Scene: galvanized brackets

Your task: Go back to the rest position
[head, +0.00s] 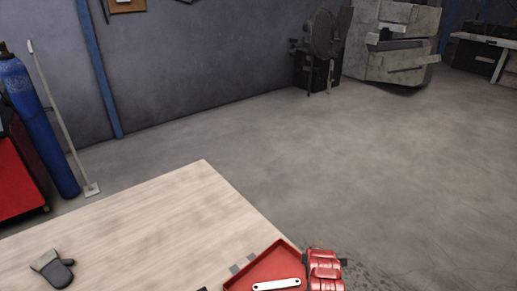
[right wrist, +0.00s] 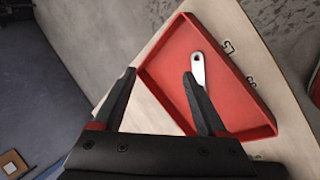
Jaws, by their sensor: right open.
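A red tray (head: 243,284) lies near the table's right edge in the head view. A flat silver metal piece (head: 276,285) with a hole at its end lies in it. In the right wrist view the tray (right wrist: 240,112) and the silver piece (right wrist: 198,70) also show. My right gripper (right wrist: 159,73) is open, with nothing between its fingers. One finger reaches in front of the tray beside the silver piece; the other is outside the tray's corner. My left gripper is not in view.
The pale wooden table (head: 190,205) is mostly bare. Small grey pieces (head: 243,262) lie beside the tray. A blue cylinder (head: 38,125) stands beyond the table at left. Open concrete floor (head: 350,160) extends to the right.

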